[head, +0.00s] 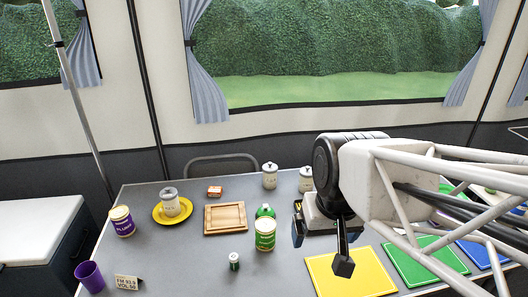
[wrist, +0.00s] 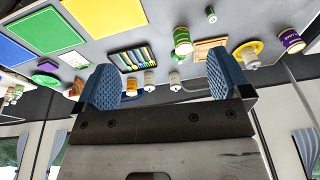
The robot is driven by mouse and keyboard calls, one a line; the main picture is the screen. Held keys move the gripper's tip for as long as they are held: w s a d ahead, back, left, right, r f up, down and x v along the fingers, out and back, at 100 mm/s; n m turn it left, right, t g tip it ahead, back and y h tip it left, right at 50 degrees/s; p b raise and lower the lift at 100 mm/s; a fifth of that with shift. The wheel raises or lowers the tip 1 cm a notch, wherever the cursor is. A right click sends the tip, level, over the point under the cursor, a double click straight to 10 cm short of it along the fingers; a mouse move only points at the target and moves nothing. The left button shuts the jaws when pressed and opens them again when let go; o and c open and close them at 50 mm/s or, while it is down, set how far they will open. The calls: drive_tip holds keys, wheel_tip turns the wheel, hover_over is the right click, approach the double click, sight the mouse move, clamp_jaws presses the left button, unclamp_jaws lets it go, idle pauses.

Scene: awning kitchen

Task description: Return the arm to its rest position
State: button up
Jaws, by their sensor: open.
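My arm reaches in from the right edge of the head view, over the right half of the grey table (head: 190,262). My gripper (head: 298,234) shows only in part in the head view, as a dark blue finger beside the wrist. In the wrist view my gripper (wrist: 165,80) has its two blue fingers spread wide, with nothing between them. The table appears upside down beyond the fingers in that view. My arm hides part of the table's right side in the head view.
A green-labelled can (head: 265,234), wooden tray (head: 207,231), yellow plate (head: 156,214) with a jar, and purple-labelled can (head: 122,221) stand left of my arm. Yellow (head: 352,284) and green (head: 402,268) mats lie below it. A purple cup (head: 90,277) stands near the left edge.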

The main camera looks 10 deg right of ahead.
drive_tip(key=shift+s+d+f+h, duration=0.1)
drive_tip(key=shift+s+d+h, duration=0.25)
drive_tip(key=shift+s, duration=0.4)
drive_tip(key=shift+o, duration=0.5)
idle(1.1)
